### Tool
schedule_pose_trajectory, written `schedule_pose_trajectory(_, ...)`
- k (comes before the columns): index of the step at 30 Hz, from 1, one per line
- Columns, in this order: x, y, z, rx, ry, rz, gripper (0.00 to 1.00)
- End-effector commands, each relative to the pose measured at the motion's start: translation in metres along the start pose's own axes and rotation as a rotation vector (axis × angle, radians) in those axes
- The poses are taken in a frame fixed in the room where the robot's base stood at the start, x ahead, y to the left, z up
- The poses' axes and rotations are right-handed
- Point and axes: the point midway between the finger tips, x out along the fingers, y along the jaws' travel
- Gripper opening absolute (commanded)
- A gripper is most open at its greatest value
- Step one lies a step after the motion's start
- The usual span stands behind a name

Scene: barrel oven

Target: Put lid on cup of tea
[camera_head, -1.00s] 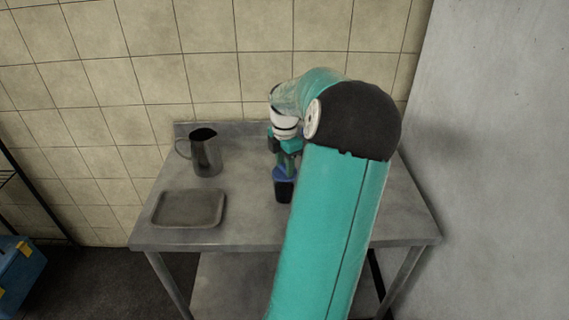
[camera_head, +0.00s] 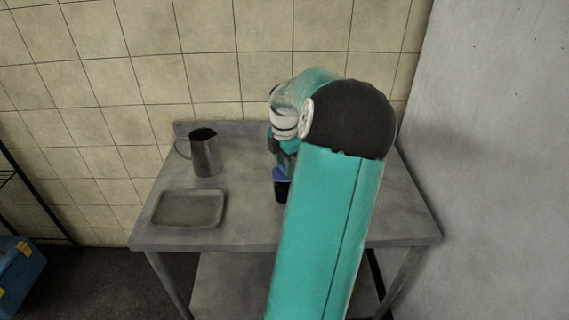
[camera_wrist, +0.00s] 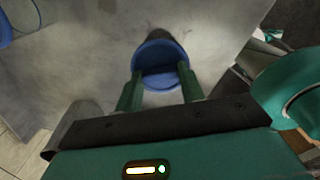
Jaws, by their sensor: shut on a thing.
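My gripper (camera_wrist: 158,82) points down over the table, its two green fingers shut on a round blue lid (camera_wrist: 150,60). In the head view the lid (camera_head: 282,174) shows as a blue patch below my wrist. A dark shape (camera_head: 282,191) lies just under it; I cannot tell whether this is a cup, part of the held piece or shadow. Another blue round thing (camera_wrist: 4,30) is cut off at the upper left of the wrist view, with a thin curved outline beside it. It may be the cup, apart from the lid. My arm hides the right part of the table in the head view.
A grey metal jug (camera_head: 206,155) stands at the table's back left. A shallow grey tray (camera_head: 157,210) lies in front of it. The metal table (camera_head: 245,225) has bare surface between tray and gripper. A tiled wall (camera_head: 150,60) rises behind.

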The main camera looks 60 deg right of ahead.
Motion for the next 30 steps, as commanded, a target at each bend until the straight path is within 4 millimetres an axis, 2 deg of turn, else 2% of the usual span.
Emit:
schedule_pose_trajectory(24,0.0013,-0.0003,0.0003,0.001,0.000,0.000,0.18)
schedule_pose_trajectory(25,0.0013,-0.0003,0.0003,0.001,0.000,0.000,0.40)
schedule_pose_trajectory(28,0.0013,-0.0003,0.0003,0.001,0.000,0.000,0.60)
schedule_pose_trajectory(30,0.0013,-0.0003,0.0003,0.001,0.000,0.000,0.64)
